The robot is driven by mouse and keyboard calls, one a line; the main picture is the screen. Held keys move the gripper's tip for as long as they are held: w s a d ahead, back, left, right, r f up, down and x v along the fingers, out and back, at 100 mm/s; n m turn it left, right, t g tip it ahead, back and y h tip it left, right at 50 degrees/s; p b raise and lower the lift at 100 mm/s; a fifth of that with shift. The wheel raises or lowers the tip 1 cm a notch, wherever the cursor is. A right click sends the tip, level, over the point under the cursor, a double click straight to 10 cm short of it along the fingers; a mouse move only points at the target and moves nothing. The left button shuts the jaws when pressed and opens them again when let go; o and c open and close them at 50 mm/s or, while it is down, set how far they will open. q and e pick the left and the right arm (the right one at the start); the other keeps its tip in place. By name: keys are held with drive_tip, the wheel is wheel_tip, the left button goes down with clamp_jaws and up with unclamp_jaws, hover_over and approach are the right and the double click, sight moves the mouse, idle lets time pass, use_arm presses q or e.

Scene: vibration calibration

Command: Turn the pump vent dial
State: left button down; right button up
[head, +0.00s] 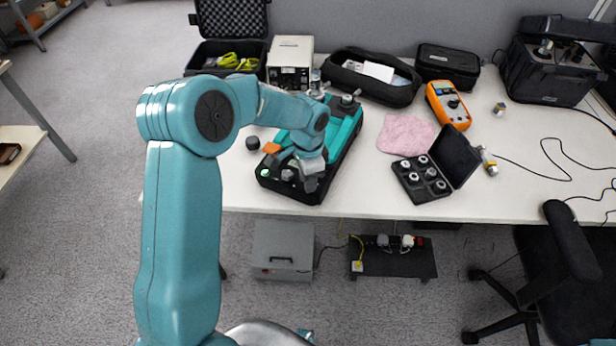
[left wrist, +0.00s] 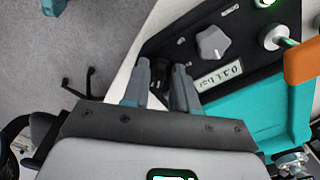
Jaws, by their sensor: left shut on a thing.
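The pump is a teal and black unit (head: 345,140) near the table's front edge; its teal side (left wrist: 262,112) also shows in the left wrist view. Its dark panel carries a grey pointed knob (left wrist: 212,43), a small "0.11 bar" display (left wrist: 218,76), a green light (left wrist: 265,3) and a lever with an orange handle (left wrist: 302,62). My left gripper (head: 310,180) is down at the panel's right front corner, beyond the display from the grey knob. Its fingers (left wrist: 160,88) are shut on a dark part of the panel, mostly hidden between them; I cannot tell its shape. My right gripper is not in view.
On the table (head: 240,195) are a black round cap (head: 252,142), a pink cloth (head: 406,133), an orange multimeter (head: 448,104) and an open black case of weights (head: 422,180). Cases and a white instrument (head: 290,58) stand behind the pump. An office chair (head: 560,250) is at right.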

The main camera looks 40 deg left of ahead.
use_arm(q)
drive_tip(key=shift+r, duration=0.1)
idle(0.4)
drive_tip(key=c, duration=0.9)
unclamp_jaws()
wheel_tip(320, 180, up, 16)
drive_tip(key=shift+r+p, duration=0.15)
drive_tip(key=shift+p, duration=0.25)
